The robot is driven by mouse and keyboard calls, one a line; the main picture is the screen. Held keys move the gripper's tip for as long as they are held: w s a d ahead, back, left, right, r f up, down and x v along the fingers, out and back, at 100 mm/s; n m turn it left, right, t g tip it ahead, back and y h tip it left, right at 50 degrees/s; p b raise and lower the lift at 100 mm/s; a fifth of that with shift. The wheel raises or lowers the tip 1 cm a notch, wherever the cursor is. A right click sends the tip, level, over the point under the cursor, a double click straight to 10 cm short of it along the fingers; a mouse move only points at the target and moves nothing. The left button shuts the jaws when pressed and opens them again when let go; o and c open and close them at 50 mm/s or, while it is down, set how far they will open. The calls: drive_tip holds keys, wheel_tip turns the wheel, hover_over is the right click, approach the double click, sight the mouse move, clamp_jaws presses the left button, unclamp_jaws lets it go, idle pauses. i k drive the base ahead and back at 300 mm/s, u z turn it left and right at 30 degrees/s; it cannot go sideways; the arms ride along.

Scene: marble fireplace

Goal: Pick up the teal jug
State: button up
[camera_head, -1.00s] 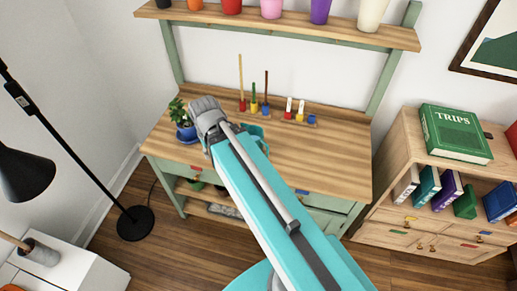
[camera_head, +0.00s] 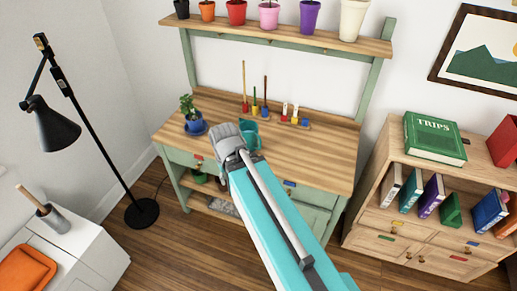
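The teal jug (camera_head: 251,130) stands on the wooden desk top, partly hidden behind the end of my arm. Only its upper part and right side show. My gripper (camera_head: 226,133) is at the end of my teal arm, above the front part of the desk, just left of and in front of the jug in the picture. Its fingers point away from the camera and I cannot make out whether they are open, or whether they touch the jug.
A potted plant in a blue pot (camera_head: 194,122) stands left on the desk (camera_head: 315,160). Colored tools in small blocks (camera_head: 255,106) stand behind the jug. A shelf (camera_head: 290,38) with several pots is above. A bookcase (camera_head: 388,190) is right, a black lamp (camera_head: 52,128) left.

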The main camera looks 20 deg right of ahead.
sight(250, 128)
drive_tip(key=k, duration=0.55)
drive_tip(key=u, duration=0.2)
drive_tip(key=i, duration=0.95)
drive_tip(key=z, duration=0.4)
drive_tip(key=i, duration=0.7)
drive_tip(key=z, duration=0.4)
drive_tip(key=k, duration=0.4)
